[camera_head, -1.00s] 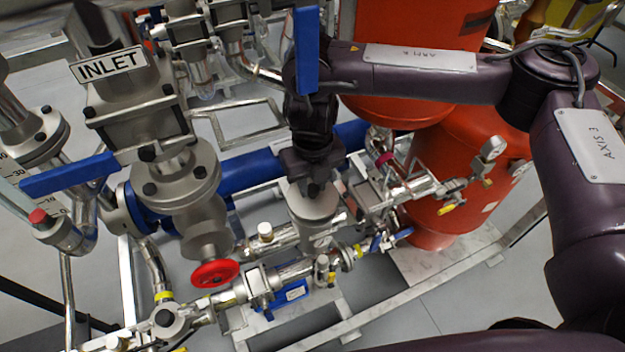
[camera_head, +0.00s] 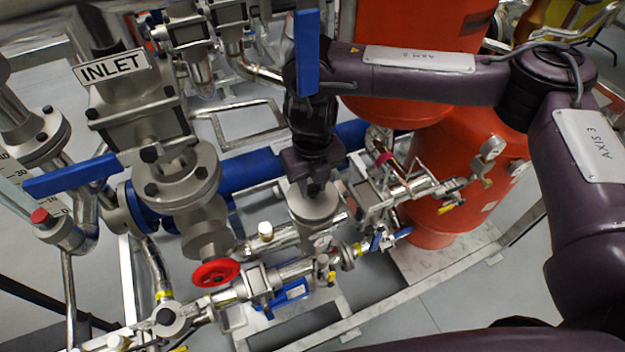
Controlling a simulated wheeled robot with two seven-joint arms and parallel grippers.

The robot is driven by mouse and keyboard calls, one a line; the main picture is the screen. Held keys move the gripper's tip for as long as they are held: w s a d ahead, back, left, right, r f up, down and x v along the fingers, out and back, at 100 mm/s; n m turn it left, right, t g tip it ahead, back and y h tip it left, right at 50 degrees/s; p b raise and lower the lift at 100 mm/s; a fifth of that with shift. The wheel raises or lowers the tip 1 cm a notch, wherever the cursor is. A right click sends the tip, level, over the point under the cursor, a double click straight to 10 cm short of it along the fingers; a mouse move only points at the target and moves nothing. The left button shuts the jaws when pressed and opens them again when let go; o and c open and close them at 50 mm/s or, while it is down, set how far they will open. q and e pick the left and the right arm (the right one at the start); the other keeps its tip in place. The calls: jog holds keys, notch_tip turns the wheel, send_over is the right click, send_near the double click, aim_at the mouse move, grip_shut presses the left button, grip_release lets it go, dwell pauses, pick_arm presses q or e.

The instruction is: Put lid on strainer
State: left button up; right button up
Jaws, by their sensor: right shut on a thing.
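My right gripper (camera_head: 315,185) points down in the middle of the head view and is shut on the lid (camera_head: 314,204), a grey metal round piece. The lid is at the top of the upright metal strainer body (camera_head: 316,236). I cannot tell whether the lid rests on the strainer or is held slightly above it. The gripper and wrist hide part of the lid's top. My left gripper is not in view.
A large valve with an INLET sign (camera_head: 110,69) and a blue lever (camera_head: 72,177) stands at the left. A red handwheel (camera_head: 215,272) is at the lower left of the strainer. Orange tanks (camera_head: 462,170) stand at the right. A blue pipe (camera_head: 252,170) runs behind the strainer.

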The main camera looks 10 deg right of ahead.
jog(key=shift+f, duration=0.1)
dwell(0.3)
jog(key=shift+f+b, duration=0.6)
jog(key=shift+f, duration=0.05)
jog(key=shift+f, duration=0.2)
jog(key=shift+f, duration=0.2)
dwell(0.4)
jog(key=o, duration=0.8)
jog(key=shift+o, duration=0.7)
jog(key=shift+o, duration=1.2)
